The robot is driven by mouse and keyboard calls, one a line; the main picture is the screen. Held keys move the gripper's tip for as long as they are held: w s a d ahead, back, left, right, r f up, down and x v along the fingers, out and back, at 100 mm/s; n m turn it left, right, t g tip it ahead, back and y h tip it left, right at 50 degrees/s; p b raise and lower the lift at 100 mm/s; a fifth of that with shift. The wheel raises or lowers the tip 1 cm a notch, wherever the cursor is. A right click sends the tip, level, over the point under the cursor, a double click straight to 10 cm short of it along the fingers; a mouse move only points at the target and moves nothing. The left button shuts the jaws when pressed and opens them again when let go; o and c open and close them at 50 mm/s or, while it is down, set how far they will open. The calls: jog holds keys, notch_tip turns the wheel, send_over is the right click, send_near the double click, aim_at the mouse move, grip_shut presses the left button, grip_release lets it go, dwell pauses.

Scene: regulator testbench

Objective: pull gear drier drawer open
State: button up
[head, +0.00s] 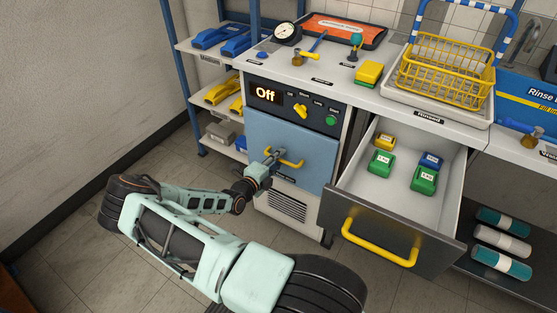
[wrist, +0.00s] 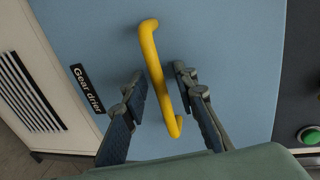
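The gear drier drawer has a plain blue front (head: 311,156) below a control panel, and looks closed in the head view. Its yellow bar handle (head: 291,161) shows in the head view. In the wrist view, the handle (wrist: 157,75) stands on the blue front (wrist: 225,40) beside a black "Gear drier" label (wrist: 87,88). My gripper (head: 272,158) is at the handle. In the wrist view my gripper (wrist: 158,80) is open, with one finger on each side of the handle's lower part. A gap shows between both fingers and the bar.
The drier's panel (head: 297,105) reads "Off", with a yellow knob and a green button. To the right, a grey-fronted drawer (head: 365,208) stands open with several small weights inside. Shelves (head: 222,135) stand at the left. The floor at the left is clear.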

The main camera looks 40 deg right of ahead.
grip_shut()
dwell(0.3)
